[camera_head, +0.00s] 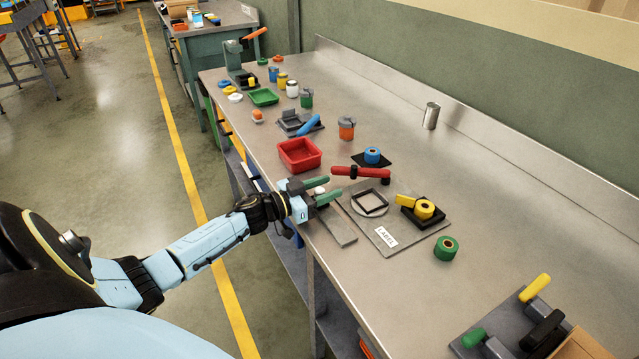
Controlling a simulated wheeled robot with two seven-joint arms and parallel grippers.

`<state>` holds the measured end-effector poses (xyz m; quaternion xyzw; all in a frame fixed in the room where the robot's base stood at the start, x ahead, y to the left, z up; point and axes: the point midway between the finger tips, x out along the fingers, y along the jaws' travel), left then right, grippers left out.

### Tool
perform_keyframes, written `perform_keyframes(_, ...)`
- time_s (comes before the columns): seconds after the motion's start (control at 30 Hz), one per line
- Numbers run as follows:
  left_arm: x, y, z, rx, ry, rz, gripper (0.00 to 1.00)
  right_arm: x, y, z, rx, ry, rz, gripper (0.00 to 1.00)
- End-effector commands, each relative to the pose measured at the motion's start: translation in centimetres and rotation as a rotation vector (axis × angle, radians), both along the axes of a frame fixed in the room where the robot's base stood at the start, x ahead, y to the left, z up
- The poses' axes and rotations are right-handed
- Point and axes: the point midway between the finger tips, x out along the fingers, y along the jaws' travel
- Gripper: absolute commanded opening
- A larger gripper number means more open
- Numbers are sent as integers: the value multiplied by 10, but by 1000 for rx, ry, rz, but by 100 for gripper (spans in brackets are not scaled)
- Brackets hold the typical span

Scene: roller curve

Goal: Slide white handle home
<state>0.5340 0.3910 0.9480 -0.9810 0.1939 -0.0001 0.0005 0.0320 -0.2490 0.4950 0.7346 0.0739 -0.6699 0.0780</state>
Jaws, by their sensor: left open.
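My left gripper (322,190) reaches in from the left over the front edge of the bench, with its two green fingers apart. A small white piece (320,191), which looks like the white handle, shows between the fingers. The fingers lie on either side of it, and I cannot tell whether they touch it. A narrow grey metal strip (335,225) runs from under the gripper toward the front right, beside a grey plate (408,240) with a "LABEL" tag (386,236). The lower part of the white piece is hidden by the gripper. My right gripper is out of view.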

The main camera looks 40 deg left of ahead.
Motion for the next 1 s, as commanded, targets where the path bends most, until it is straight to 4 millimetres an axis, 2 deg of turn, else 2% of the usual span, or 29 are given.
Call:
perform_keyframes(0.17,-13,5,-2,2,4,-1,44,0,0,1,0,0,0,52)
perform_keyframes(0.7,-105,44,0,1,3,1,44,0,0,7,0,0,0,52)
perform_keyframes(0.83,-118,49,0,2,1,1,44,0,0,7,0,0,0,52)
perform_keyframes(1.0,-123,52,1,0,0,2,44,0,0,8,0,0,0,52)
